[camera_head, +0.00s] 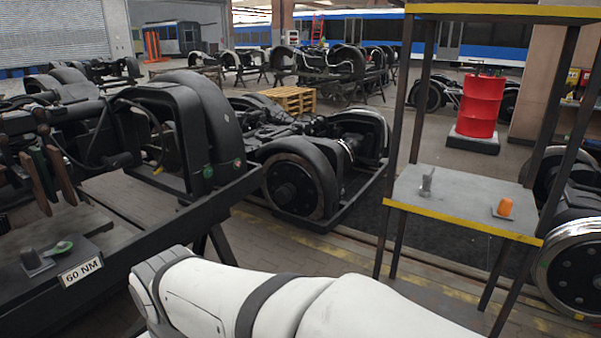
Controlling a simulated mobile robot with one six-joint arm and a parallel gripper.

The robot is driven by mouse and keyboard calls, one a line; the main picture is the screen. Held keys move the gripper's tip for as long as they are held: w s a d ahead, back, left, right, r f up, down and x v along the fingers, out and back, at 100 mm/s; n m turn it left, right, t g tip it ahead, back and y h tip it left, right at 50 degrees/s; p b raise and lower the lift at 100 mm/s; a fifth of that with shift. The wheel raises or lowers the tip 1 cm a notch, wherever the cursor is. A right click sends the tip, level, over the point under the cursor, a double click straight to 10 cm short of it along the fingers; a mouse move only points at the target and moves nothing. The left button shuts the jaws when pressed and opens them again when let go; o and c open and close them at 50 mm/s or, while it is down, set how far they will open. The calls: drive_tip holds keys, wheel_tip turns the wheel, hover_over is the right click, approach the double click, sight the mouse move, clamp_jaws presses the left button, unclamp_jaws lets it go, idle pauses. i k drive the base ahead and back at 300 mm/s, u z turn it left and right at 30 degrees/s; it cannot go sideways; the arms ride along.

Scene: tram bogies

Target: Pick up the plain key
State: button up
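A small grey object (427,183) stands upright on the left part of a grey shelf with yellow edges (460,212). It may be the plain key, but it is too small to tell. An orange object (504,207) sits on the same shelf to the right, apart from it. At the lower left, a dark grey block (35,262) and a green-ended object (60,248) lie on a dark surface above a "60 NM" label (81,271). Which of these is the plain key, I cannot tell. My white arm crosses the bottom middle; my gripper is out of view.
Dark shelf posts (404,130) frame the shelf, with an upper yellow-edged board (500,10). A bogie (310,165) stands behind my arm on a low frame. A red barrel (480,105) and wooden pallet (288,98) stand farther back. Floor shows between bogie and shelf.

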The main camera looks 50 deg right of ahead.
sight(426, 190)
drive_tip(key=z, duration=2.3)
drive_tip(key=i, duration=2.4)
drive_tip(key=z, duration=0.4)
